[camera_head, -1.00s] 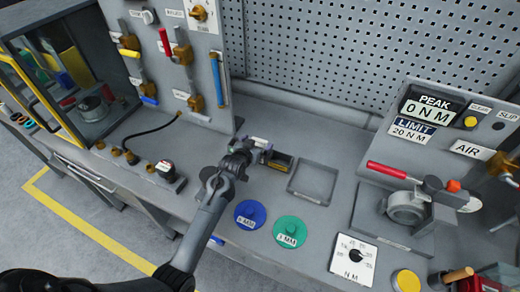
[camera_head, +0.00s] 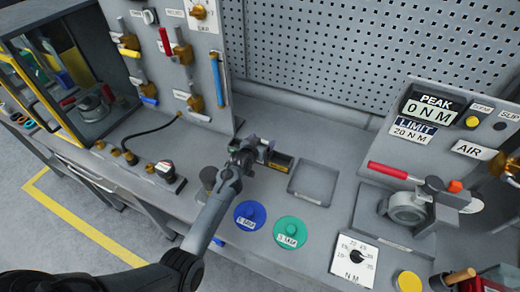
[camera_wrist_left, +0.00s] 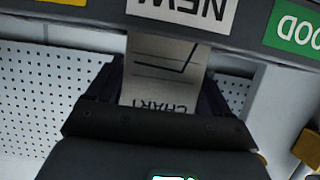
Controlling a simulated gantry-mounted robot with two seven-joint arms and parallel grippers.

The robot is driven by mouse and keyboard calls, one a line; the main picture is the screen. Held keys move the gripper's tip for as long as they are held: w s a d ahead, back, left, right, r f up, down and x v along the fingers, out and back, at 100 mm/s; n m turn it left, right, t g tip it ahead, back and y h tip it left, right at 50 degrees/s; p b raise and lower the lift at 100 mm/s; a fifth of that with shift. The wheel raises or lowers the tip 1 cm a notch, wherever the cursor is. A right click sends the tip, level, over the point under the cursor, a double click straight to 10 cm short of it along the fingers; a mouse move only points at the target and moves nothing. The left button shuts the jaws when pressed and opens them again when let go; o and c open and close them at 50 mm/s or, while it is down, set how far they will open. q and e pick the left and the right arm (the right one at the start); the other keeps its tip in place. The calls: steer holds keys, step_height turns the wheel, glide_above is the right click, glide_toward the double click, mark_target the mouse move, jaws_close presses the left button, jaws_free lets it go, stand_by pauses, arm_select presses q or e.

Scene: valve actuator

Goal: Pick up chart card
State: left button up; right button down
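The chart card (camera_wrist_left: 160,75) is a pale card with a dark line and upside-down "CHART" lettering, in the middle of the left wrist view. My left gripper (camera_wrist_left: 160,98) has a dark finger at each side of it; the card fills the gap between them. I cannot tell whether the fingers press on its edges. A "NEW" label (camera_wrist_left: 182,12) shows above the card. In the head view my left gripper (camera_head: 246,152) is over the bench at the small black and yellow holder (camera_head: 280,161); the card is not discernible there. My right gripper is not in view.
A green "GOOD" label (camera_wrist_left: 296,28) is beside the card in the wrist view. On the bench are a shallow grey tray (camera_head: 310,199), a blue disc (camera_head: 249,215), a green disc (camera_head: 291,232) and a red-handled valve fixture (camera_head: 405,208). A valve panel (camera_head: 143,68) stands behind left.

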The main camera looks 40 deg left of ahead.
arm_select(q)
steer(key=c, duration=0.6)
